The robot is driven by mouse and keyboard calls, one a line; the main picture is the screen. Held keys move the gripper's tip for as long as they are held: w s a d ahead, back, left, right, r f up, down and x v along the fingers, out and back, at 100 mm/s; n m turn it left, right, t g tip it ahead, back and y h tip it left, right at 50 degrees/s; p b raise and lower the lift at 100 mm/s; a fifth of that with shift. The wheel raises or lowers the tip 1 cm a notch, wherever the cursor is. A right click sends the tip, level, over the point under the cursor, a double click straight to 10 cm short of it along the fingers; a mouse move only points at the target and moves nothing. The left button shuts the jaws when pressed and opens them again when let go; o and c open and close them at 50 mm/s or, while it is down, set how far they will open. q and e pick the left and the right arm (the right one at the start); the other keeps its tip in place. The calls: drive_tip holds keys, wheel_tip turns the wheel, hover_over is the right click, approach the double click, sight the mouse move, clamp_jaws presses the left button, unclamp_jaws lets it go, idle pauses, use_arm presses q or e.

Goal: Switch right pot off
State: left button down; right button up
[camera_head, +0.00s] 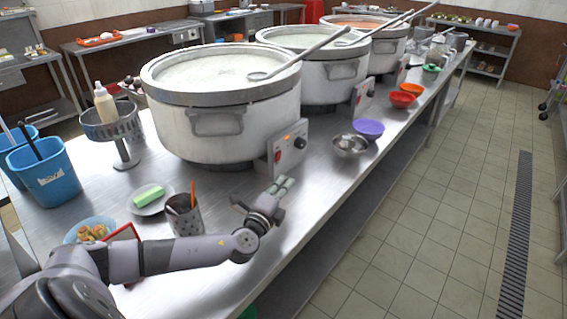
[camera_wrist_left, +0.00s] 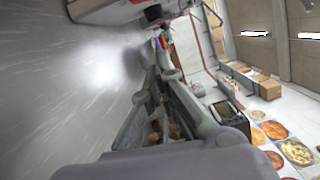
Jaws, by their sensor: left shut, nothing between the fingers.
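Three large metal pots stand in a row on the steel counter: a near pot (camera_head: 222,105) at the left of the picture, a middle pot (camera_head: 312,65), and a far pot (camera_head: 368,40) furthest right. Each has a control box at its base. In the left wrist view the fingers (camera_wrist_left: 162,45) point toward the underside of a box at the top.
A metal bowl (camera_head: 350,145) and a purple bowl (camera_head: 369,128) sit right of the near box. A cup with utensils (camera_head: 185,215) and a plate with a green block (camera_head: 150,199) stand left of my gripper. The counter's front edge is close by.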

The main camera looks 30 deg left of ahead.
sight(278, 157)
use_arm(q)
drive_tip(key=w, duration=0.4)
drive_tip(key=w+a, duration=0.1)
drive_tip(key=w, duration=0.2)
drive_tip(key=shift+r+p, duration=0.2)
drive_tip(key=shift+p, duration=0.15)
drive_tip(key=a, duration=0.3)
drive_tip(key=shift+w+a+r, duration=0.15)
drive_tip(key=shift+w, duration=0.05)
drive_tip(key=shift+a+p, duration=0.3)
drive_tip(key=shift+a, duration=0.1)
use_arm(e)
drive_tip(key=shift+w+a+r, duration=0.25)
drive_tip(key=shift+a+r, duration=0.2)
drive_tip(key=shift+r, duration=0.25)
drive_tip(key=shift+d, duration=0.1)
use_arm(q)
drive_tip(key=shift+a+n+b, duration=0.35)
drive_tip(key=shift+n+b, duration=0.05)
drive_tip(key=shift+b, duration=0.2)
drive_tip(key=shift+r, duration=0.2)
use_arm(e)
drive_tip(key=shift+w+f, duration=0.15)
drive_tip(key=shift+f, duration=0.3)
use_arm(q)
drive_tip(key=shift+w, duration=0.1)
